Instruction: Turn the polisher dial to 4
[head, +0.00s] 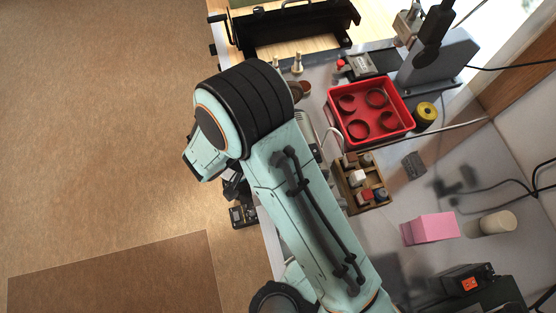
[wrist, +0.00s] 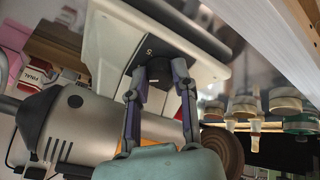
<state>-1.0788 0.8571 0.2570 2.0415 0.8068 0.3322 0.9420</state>
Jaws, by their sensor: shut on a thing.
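In the wrist view, the polisher (wrist: 78,118) has a silver, rounded motor body, with a pale housing (wrist: 105,45) beside it. A dark panel on the housing carries a small dark dial (wrist: 157,67). A "5" is printed on the panel just above the dial in the picture. My gripper (wrist: 159,76) has its two fingers on either side of the dial, shut on it. The fingers hide part of the dial, and I cannot read its pointer. In the head view, my arm covers the polisher area, and the gripper and dial do not show.
A brown layered wheel (wrist: 223,150) is right of the fingers. The head view shows a red tray (head: 358,141) with round cups, a wooden box of small blocks (head: 348,197), a yellow spool (head: 425,115) and a pink block (head: 432,228). The floor at left is clear.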

